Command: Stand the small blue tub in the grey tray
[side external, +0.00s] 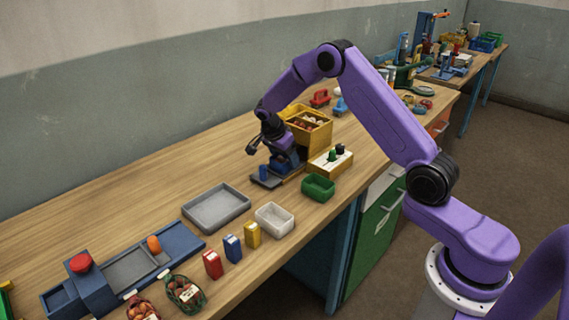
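A small blue tub (263,172) stands on the dark grey plate of a blue device, below my gripper. The grey tray (216,208) lies flat and empty on the bench, to the left and nearer the camera. My gripper (266,154) hangs just above the tub and seems open, with a dark finger out to the left. The tub looks clear of the fingers, though the view is small. The arm and device partly hide the other finger.
A yellow crate (309,137) stands behind the device. A green tub (318,187) and a white tub (274,219) stand along the front edge. Red, blue and yellow cartons (233,248) stand nearer.

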